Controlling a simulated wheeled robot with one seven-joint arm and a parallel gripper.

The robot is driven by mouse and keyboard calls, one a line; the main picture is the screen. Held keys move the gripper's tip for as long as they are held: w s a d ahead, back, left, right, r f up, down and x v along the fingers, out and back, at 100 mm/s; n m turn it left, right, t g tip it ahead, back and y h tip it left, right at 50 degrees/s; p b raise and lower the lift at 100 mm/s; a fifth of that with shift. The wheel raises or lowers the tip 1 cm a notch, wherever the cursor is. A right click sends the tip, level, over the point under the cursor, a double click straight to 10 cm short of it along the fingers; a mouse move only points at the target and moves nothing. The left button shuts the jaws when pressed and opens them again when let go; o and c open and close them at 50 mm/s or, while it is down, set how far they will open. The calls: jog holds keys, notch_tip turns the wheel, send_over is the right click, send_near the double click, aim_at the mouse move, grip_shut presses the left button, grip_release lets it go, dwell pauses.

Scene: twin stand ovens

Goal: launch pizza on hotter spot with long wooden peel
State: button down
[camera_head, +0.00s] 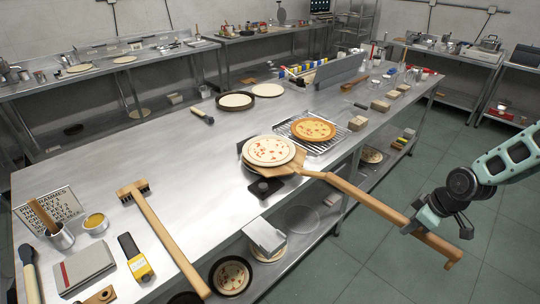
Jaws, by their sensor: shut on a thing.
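My gripper (436,224) is at the right, over the floor beyond the table edge, shut on the handle of the long wooden peel (362,198). The handle slopes from the table edge down to the right, and its end sticks out past my gripper. The peel's head is at the table edge, mostly hidden under a pale pizza (269,150) with red topping spots. The pizza looks flat on the head; I cannot tell whether the head touches the table. No oven opening shows in this view.
A browned pizza (313,128) lies on a wire rack (291,127) just behind the peel. A dark block (265,187) sits near the edge below it. A long-handled brush (162,235) lies at front left. The steel table's (160,165) middle is clear. Green floor (400,262) is open at right.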

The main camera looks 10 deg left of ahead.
jog(key=shift+r, duration=0.15)
jog(key=shift+r+p, duration=0.6)
jog(key=shift+p, duration=0.05)
dwell(0.7)
jog(key=shift+s+d, duration=0.25)
jog(key=shift+d, duration=0.25)
jog(key=s+d+p, duration=0.4)
jog(key=s+d, duration=0.2)
jog(key=d, duration=0.3)
jog(key=s+d+p, duration=0.3)
jog(key=s+d, duration=0.4)
jog(key=d, duration=0.3)
jog(key=shift+r+p, duration=0.2)
jog(key=shift+p, duration=0.2)
